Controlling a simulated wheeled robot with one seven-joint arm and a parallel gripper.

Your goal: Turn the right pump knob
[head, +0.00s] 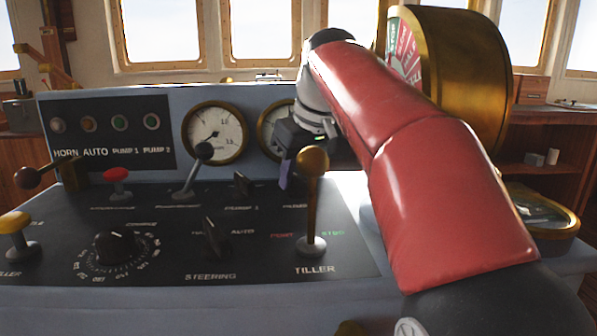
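The right pump knob is not visible. A small, blurred label (294,206) shows on the dark console top, and the area above it is covered by my gripper and the brass-topped tiller lever. A similar small black knob (241,184) stands to the left, above another small label. My gripper (285,178) points down at the back of the console, just left of the tiller lever's ball. Its dark body and a thin purplish finger-like part show. The fingertips are partly hidden, so I cannot tell whether they are open or touching a knob.
The tiller lever (312,205) rises close in front of my gripper. A grey-knobbed lever (197,165) and a red-capped button (117,180) stand left. Two gauges, one partly covered (272,130), sit behind. The large brass telegraph (465,70) stands right, behind my red arm.

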